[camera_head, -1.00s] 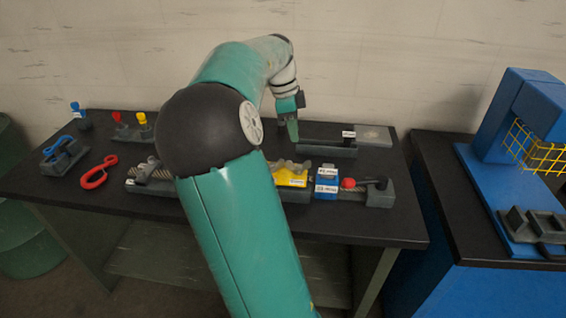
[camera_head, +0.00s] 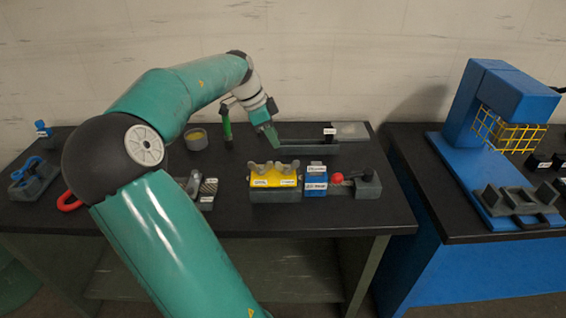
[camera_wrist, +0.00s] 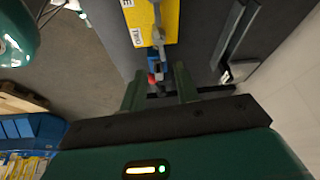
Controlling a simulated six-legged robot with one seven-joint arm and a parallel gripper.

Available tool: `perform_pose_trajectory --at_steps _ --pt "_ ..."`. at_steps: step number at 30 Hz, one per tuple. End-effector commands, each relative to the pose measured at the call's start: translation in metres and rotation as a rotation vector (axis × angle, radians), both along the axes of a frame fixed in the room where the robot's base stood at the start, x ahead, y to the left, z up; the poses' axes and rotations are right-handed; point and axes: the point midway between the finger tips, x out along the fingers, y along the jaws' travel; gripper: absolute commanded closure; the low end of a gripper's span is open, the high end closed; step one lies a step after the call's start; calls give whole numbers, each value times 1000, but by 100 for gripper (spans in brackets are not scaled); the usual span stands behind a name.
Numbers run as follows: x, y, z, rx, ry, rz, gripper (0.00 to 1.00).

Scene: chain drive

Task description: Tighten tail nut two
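The yellow block (camera_head: 268,195) sits on the bench with several pale wing nuts (camera_head: 275,168) along its top. In the wrist view the yellow block (camera_wrist: 171,22) is at the top, with grey nuts (camera_wrist: 158,36) in a row. My gripper (camera_head: 269,137) is above and behind the block, near the left end of a long dark tray (camera_head: 310,147). In the wrist view my gripper's fingers (camera_wrist: 158,84) are apart, with nothing held between them.
A blue block (camera_head: 315,190) and a red knob (camera_head: 337,177) stand right of the yellow block. A green upright tool (camera_head: 226,122) and a round container (camera_head: 196,139) are left of my gripper. A blue press (camera_head: 500,95) with a yellow guard stands on the right-hand bench.

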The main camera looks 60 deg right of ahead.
Motion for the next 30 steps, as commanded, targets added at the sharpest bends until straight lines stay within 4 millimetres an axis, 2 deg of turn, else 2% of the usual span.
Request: perform_pose_trajectory --at_steps 9,15,20,28,30 --pt "-21 -13 -60 3 2 -1 69" --pt "-28 -19 -90 2 2 2 69" --pt "-31 -21 -100 1 0 2 69" --pt "-30 -21 -102 0 -1 4 69" --pt "-30 -21 -102 0 -1 4 81"
